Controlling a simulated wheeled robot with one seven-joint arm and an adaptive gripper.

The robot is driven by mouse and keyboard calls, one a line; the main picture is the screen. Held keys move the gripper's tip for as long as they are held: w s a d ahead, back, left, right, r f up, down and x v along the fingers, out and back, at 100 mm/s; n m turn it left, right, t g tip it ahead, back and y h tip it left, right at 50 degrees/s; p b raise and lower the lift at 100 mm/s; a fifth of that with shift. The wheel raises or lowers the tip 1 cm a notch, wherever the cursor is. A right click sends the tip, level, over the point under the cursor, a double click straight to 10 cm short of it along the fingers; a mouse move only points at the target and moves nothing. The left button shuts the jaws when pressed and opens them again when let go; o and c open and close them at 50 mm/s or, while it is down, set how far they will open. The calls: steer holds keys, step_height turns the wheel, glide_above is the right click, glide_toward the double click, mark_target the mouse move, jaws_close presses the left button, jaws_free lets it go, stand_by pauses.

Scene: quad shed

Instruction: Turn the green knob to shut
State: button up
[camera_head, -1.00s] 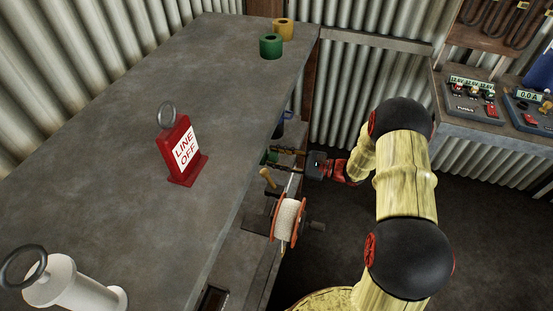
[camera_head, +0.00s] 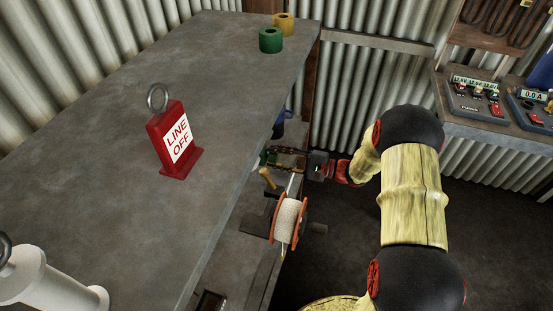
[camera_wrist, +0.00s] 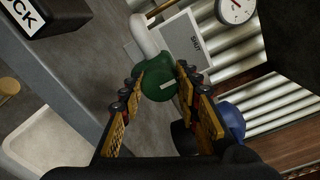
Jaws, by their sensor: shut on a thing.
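The green knob (camera_wrist: 154,84) is in the middle of the wrist view, with a short white mark on its face. My gripper (camera_wrist: 160,74) is shut on it, with one yellow-and-black finger on each side. Behind the knob is a pale plate (camera_wrist: 181,38) with the word SHUT; the white mark does not clearly point at the word. In the head view my gripper (camera_head: 274,159) reaches in beside the bench edge, and only a small bit of green shows at its tips.
A grey bench (camera_head: 110,150) carries a red LINE OFF sign (camera_head: 174,140), a white cylinder (camera_head: 45,278), and green (camera_head: 270,40) and yellow (camera_head: 284,23) rings. A cord spool (camera_head: 288,220) sits just below my gripper. A round gauge (camera_wrist: 236,8) is beyond the plate.

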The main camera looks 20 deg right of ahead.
stand_by(0.4)
steer(key=o, duration=1.2)
steer(key=shift+c, duration=0.2)
